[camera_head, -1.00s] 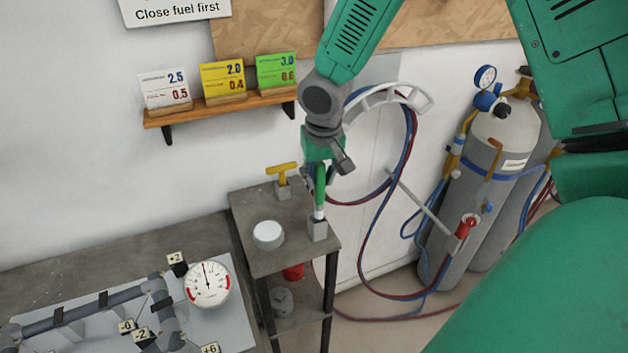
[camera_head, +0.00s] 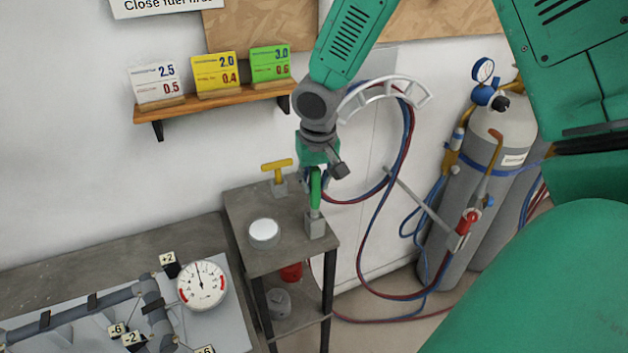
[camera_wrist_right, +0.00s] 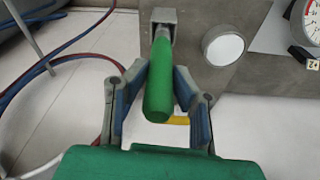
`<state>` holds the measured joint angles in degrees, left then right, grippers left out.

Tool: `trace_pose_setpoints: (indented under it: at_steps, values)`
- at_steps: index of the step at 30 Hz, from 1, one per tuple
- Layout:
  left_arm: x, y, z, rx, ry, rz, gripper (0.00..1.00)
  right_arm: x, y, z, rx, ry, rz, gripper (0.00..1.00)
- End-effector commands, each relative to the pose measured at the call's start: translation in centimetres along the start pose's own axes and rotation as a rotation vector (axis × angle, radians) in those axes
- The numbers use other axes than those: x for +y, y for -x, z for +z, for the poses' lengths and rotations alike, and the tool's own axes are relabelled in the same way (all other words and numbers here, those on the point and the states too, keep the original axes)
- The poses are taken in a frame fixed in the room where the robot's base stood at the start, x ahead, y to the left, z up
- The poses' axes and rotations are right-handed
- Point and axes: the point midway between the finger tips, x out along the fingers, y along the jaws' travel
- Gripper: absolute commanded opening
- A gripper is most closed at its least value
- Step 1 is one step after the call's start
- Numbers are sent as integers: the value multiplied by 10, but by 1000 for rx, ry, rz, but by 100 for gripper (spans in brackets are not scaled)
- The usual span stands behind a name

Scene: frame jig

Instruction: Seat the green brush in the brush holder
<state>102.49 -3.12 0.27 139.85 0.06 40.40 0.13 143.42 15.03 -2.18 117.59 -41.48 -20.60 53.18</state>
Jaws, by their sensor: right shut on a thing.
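The green brush (camera_head: 315,190) stands upright over the grey block-shaped brush holder (camera_head: 315,226) at the front right corner of the small side table. Its lower end meets the holder's top; how deep it sits I cannot tell. My right gripper (camera_head: 317,176) is shut on the brush's green handle from above. In the right wrist view the green handle (camera_wrist_right: 160,82) lies between the two fingers, with the holder (camera_wrist_right: 163,20) beyond it. My left gripper is not in view.
The side table (camera_head: 287,256) also carries a yellow-handled tool (camera_head: 277,168) in a grey block and a round white-topped tin (camera_head: 264,234). A pipe jig with a dial gauge (camera_head: 202,285) lies on the left bench. Hoses and gas cylinders (camera_head: 487,190) stand to the right.

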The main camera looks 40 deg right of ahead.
Motion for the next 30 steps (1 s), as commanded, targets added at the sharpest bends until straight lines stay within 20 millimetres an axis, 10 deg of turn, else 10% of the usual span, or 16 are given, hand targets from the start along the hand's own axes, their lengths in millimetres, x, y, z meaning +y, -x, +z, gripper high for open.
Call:
trace_pose_setpoints:
  at_steps: [30]
  values:
    - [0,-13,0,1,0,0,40,0,-27,3,1,-1,0,0]
